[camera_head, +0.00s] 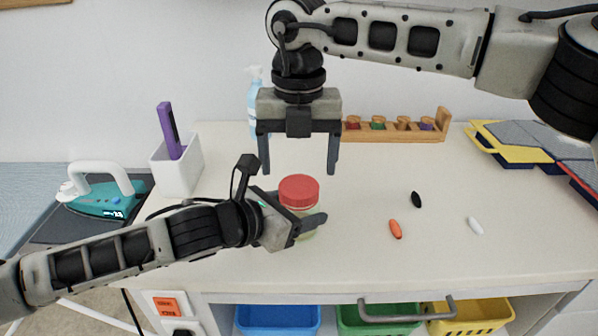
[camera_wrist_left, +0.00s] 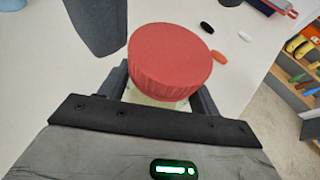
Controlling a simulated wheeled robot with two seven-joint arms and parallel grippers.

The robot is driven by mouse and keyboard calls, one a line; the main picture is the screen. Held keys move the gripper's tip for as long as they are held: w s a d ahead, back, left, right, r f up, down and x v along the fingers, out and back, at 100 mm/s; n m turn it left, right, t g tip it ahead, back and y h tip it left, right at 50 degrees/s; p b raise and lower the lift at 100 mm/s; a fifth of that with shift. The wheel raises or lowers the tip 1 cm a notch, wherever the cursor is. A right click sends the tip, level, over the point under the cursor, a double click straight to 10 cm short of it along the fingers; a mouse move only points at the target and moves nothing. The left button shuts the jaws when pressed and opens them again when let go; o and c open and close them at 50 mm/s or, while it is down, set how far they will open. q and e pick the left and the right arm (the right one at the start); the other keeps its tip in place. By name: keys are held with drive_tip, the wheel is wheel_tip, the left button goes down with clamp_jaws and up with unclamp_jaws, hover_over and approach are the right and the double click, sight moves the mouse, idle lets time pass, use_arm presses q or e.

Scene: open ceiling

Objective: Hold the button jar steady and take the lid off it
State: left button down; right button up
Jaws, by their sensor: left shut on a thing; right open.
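The button jar (camera_head: 307,213) stands upright on the white table, with its red lid (camera_head: 299,189) on top. In the left wrist view the ribbed red lid (camera_wrist_left: 170,58) sits on the jar, and a little of the pale jar body (camera_wrist_left: 158,99) shows below it. My left gripper (camera_head: 296,208) is shut on the jar body under the lid, with one finger on each side. My right gripper (camera_head: 299,160) points down, open and empty, above and behind the jar, apart from the lid. The lower jar is partly hidden by my left gripper.
A white holder (camera_head: 178,168) with a purple tool and an iron (camera_head: 100,190) stand left. A blue bottle (camera_head: 254,95) and a wooden rack (camera_head: 395,132) are behind. Small orange (camera_head: 395,229), black (camera_head: 416,199) and white (camera_head: 475,225) pieces lie right. Yellow-edged cases (camera_head: 515,145) stand far right.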

use_arm(q)
drive_tip(key=shift+c, duration=1.3)
unclamp_jaws()
drive_tip(key=shift+s+a, duration=0.1)
